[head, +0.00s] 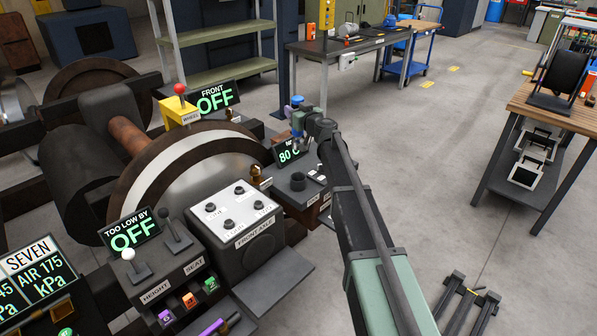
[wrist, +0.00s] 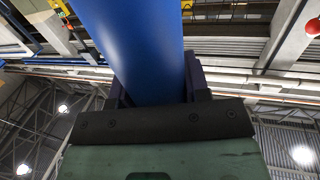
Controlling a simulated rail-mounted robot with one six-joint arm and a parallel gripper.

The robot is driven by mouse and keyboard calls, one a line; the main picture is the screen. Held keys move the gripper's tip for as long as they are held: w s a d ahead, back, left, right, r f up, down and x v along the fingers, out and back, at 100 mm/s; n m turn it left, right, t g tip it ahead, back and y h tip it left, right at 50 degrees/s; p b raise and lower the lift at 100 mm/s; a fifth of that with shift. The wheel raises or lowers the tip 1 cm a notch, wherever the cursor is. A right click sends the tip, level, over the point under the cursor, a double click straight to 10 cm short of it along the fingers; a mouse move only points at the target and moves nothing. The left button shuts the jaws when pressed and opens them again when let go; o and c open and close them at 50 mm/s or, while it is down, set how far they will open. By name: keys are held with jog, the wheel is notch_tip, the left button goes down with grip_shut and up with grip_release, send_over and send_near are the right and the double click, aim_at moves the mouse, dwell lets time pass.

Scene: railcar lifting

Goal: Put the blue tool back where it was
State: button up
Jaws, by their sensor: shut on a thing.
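The blue tool (head: 296,101) shows at the end of my arm in the head view, and only its top is clear there. In the wrist view the blue tool (wrist: 132,45) is a smooth blue cylinder running up out of the picture. My gripper (head: 298,122) is shut on it, with dark jaws on both sides of the cylinder. The tool is raised above the console with the 80 C display (head: 289,152). A dark round cup (head: 298,181) stands on that console, below the gripper. The tool's far end is not visible.
A white panel with several knobs (head: 236,211) and a brass-coloured piece (head: 256,175) stand left of the cup. A large wheel (head: 175,180) lies beyond. A purple tool (head: 208,328) lies lower down. A wooden bench (head: 560,108) stands at right; the floor between is mostly clear.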

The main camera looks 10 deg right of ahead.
notch_tip(320, 180, down, 18)
jog(key=b, duration=1.5)
jog(key=shift+b, duration=0.4)
jog(key=o, duration=1.1)
jog(key=shift+r, duration=0.1)
jog(key=shift+r, duration=0.1)
